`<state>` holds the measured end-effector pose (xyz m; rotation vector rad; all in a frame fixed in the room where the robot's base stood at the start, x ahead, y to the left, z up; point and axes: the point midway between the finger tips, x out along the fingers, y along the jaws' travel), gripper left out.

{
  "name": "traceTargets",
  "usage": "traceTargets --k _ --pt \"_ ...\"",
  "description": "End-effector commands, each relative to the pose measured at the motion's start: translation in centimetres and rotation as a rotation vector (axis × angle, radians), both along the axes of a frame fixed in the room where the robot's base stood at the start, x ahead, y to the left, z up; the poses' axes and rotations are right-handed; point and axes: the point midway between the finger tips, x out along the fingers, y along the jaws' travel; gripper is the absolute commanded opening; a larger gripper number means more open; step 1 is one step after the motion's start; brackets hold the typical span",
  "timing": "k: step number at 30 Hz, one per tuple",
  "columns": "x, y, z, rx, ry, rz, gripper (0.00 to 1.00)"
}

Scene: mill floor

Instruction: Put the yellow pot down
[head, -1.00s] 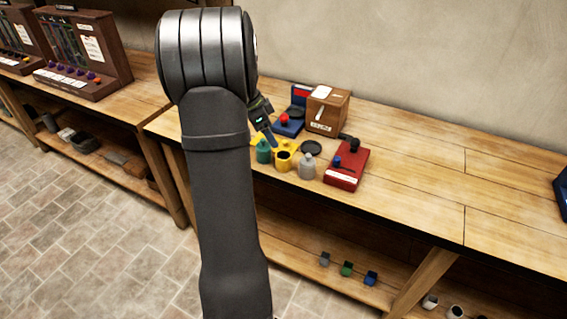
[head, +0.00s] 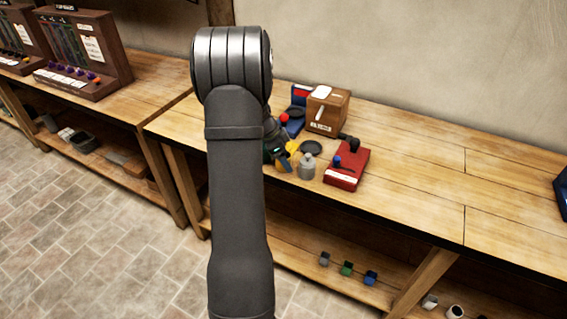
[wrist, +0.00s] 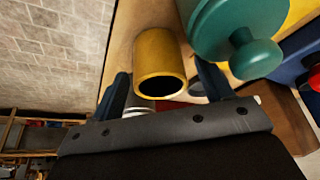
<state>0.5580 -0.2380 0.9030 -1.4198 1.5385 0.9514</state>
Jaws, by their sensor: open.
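The yellow pot (wrist: 160,55) is an open-topped cylinder with a dark inside. In the wrist view its mouth faces my camera, and it lies between and just beyond the two dark blue fingers of my gripper (wrist: 162,76). The fingers are apart, with gaps on both sides of the pot. In the head view my gripper (head: 277,150) is low over the bench and hides most of the pot. The pot's base is not clear enough to show its contact with the bench.
A green lidded pot (wrist: 238,28) is close beside my right finger. A grey pot (head: 307,167) and a red box (head: 346,168) stand to the right. A wooden box (head: 328,108) is behind.

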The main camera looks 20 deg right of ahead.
Motion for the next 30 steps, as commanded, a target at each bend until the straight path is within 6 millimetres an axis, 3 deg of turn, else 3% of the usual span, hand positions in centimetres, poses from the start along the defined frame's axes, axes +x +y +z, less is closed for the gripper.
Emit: traceTargets --k 3,14,23,30 --pt "0.0 0.0 0.0 0.0 0.0 0.0 0.72" --pt "0.1 0.0 0.1 -0.001 -0.002 0.001 0.01" --pt "0.1 0.0 0.9 -0.002 -0.004 0.001 0.01" --pt "0.1 0.0 5.3 -0.003 -0.007 0.0 0.01"
